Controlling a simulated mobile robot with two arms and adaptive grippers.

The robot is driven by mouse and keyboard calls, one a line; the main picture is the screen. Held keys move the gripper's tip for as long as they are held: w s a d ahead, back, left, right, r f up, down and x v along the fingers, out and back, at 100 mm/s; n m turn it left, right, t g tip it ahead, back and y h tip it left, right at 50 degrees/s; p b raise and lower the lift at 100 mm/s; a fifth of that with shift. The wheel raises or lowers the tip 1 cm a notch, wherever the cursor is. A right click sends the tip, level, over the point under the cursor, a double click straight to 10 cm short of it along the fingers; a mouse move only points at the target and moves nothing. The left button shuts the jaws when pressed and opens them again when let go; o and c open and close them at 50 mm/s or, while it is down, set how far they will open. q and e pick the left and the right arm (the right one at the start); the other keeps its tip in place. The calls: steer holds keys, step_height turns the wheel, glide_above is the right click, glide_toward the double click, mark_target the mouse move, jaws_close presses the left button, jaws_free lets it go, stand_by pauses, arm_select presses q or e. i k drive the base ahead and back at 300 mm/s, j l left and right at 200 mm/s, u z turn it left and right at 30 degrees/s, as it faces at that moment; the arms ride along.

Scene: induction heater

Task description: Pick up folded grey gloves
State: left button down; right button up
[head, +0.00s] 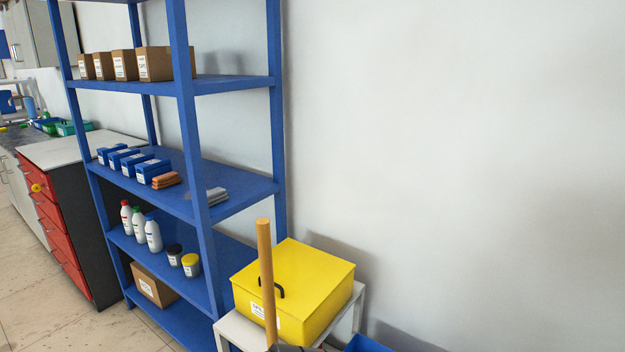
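A small folded grey stack, which looks like the grey gloves (216,196), lies on the middle shelf (240,187) of a blue rack. It is near the shelf's right end, partly behind the front right post. A folded orange-brown stack (166,181) lies to its left, apart from it. Neither of my grippers is in the head view.
Blue boxes (128,161) stand left on the same shelf. Cardboard boxes (125,65) are above; bottles (140,226) and jars (183,260) below. A yellow box (295,285) on a white stand and an upright wooden handle (266,280) stand right of the rack.

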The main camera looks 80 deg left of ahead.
mark_target(216, 195)
steer(key=u, duration=3.5)
